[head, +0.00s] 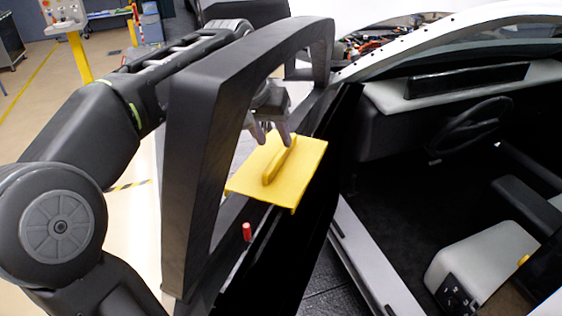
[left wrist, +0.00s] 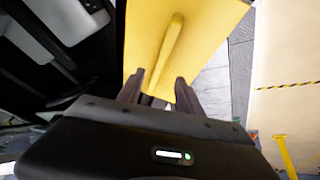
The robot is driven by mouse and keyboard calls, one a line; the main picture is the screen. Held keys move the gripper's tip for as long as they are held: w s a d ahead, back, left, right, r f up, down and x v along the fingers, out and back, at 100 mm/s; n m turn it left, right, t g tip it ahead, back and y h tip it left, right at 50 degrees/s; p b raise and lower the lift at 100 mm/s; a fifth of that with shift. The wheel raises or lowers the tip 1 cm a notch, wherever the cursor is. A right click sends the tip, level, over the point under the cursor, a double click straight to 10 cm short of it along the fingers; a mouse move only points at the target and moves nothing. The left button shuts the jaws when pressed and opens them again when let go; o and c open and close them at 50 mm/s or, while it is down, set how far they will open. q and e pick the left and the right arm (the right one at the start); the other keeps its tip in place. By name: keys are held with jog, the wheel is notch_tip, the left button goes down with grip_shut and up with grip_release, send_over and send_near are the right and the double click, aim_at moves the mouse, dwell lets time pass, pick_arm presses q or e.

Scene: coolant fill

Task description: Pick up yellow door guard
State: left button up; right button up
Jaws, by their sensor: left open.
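The yellow door guard (head: 304,174) is a flat yellow plate with a raised bar handle (head: 279,162) on top. It sits over the open car door's edge, in the window opening. My left gripper (head: 271,141) reaches through the window frame and is just above the far end of the handle, its fingers open. In the left wrist view the door guard (left wrist: 205,30) fills the upper middle. The handle (left wrist: 165,50) runs lengthwise toward the space between the two fingertips (left wrist: 159,84). I cannot tell whether the fingers touch the handle. My right gripper is not in view.
The black door window frame (head: 195,150) surrounds my left arm's reach. A red pin (head: 247,232) stands on the door below the guard. The car interior, with steering wheel (head: 478,125) and seat (head: 480,262), lies right. Open floor (head: 40,130) is at far left.

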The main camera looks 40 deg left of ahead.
aim_at(280, 152)
pick_arm(q)
jog(key=p+x, duration=0.1)
jog(key=x, duration=0.3)
jog(key=shift+d+f+p, duration=0.15)
jog(key=shift+p, duration=0.15)
jog(key=shift+w+f, duration=0.15)
jog(key=shift+f, duration=0.15)
grip_shut()
dwell(0.5)
